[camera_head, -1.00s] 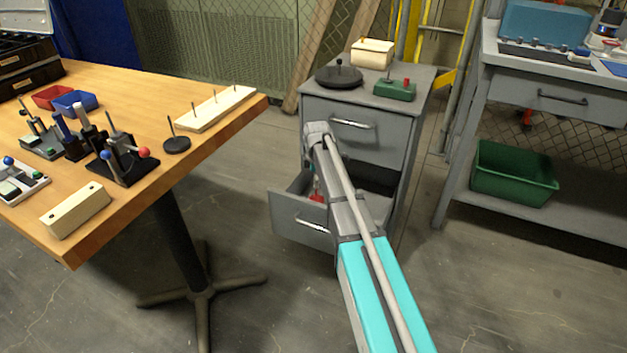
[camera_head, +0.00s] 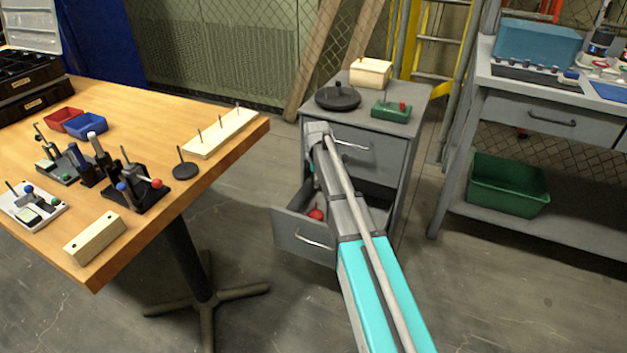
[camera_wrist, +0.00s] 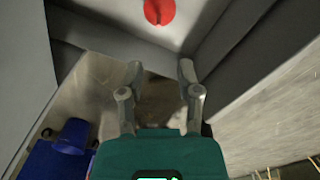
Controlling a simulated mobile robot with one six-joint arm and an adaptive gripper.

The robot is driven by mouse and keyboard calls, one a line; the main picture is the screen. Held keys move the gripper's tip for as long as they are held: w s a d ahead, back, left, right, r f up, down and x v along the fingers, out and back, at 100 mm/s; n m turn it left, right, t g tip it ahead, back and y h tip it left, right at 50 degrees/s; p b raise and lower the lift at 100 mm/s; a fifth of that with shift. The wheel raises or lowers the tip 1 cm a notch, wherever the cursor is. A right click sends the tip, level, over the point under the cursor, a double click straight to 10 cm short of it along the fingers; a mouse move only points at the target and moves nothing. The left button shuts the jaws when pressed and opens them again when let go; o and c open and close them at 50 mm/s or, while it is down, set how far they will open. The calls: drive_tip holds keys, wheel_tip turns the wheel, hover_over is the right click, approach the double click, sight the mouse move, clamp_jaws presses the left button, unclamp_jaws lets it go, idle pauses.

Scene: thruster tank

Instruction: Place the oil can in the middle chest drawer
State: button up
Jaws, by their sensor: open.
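The grey chest (camera_head: 375,147) stands beside the wooden table, with its upper drawer (camera_head: 384,150) shut. The drawer below it (camera_head: 288,232) is pulled out. A red round thing (camera_head: 316,214), which looks like the oil can, sits inside the open drawer. In the wrist view it shows as a red disc (camera_wrist: 159,11) at the top edge, beyond the fingertips and apart from them. My gripper (camera_wrist: 160,72) is open with nothing between its fingers. In the head view it is mostly hidden behind my arm, above the open drawer.
On the chest top are a black round base (camera_head: 338,97), a cream box (camera_head: 370,73) and a green block (camera_head: 391,110). The wooden table (camera_head: 150,105) stands at left; a grey workbench (camera_head: 548,98) with a green bin (camera_head: 508,185) stands at right.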

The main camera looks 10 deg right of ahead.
drive_tip(key=shift+r, duration=0.25)
idle(0.5)
drive_tip(key=s+a+m, duration=0.1)
drive_tip(key=s+m, duration=1.5)
drive_tip(key=s, duration=1.3)
drive_tip(key=shift+s, duration=0.15)
